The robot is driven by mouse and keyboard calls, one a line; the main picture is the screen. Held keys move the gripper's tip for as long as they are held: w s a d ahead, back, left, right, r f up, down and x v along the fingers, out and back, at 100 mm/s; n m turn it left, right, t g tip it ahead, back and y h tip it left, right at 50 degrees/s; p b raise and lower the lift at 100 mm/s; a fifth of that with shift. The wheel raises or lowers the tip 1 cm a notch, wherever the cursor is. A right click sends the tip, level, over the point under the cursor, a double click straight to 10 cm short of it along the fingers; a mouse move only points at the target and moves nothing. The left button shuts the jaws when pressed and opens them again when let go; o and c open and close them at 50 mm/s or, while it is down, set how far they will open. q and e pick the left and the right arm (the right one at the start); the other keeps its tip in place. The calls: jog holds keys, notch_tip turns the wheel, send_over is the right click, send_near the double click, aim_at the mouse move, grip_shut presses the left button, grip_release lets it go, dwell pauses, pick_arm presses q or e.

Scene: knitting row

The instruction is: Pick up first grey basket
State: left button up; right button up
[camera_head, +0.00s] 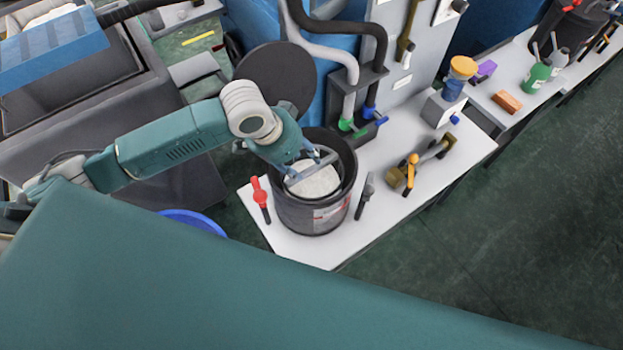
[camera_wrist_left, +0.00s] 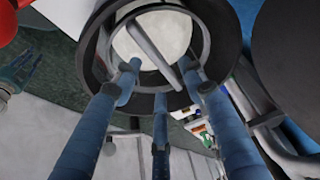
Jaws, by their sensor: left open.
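A grey basket (camera_head: 343,189) with a flat bar handle (camera_head: 317,166) and pale whitish contents sits inside a dark round bucket (camera_head: 290,215) on the white table. My left gripper (camera_head: 304,163) is over the bucket mouth, close to the handle. In the left wrist view my left gripper (camera_wrist_left: 160,84) has its blue fingers spread and open near the basket's handle (camera_wrist_left: 152,45). I cannot tell whether they touch it. A small teal gripper, apparently my right one (camera_wrist_left: 22,70), shows at the left edge of the wrist view.
A yellow-and-black tool (camera_head: 410,172) lies to the right. A round dark lid (camera_head: 275,75) stands open behind. A blue container (camera_head: 193,219) is on the floor.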

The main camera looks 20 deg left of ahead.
aim_at(310, 171)
pick_arm(q)
jog(key=x, duration=0.3)
jog(key=shift+s+d+f, duration=0.25)
jog(key=shift+s+d, duration=0.05)
jog(key=p+x, duration=0.1)
jog(key=x, duration=0.3)
jog(key=shift+w+f, duration=0.25)
jog(key=shift+f, duration=0.05)
jog(key=shift+w+d+f, duration=0.1)
jog(key=shift+f, duration=0.25)
jog(key=shift+c, duration=0.5)
jog(key=c, duration=0.8)
jog(key=shift+r, duration=0.1)
grip_shut()
pick_arm(e)
jog(key=s, duration=0.2)
jog(key=s+r, duration=0.1)
jog(key=shift+s+d, duration=0.25)
jog(key=shift+s, duration=0.15)
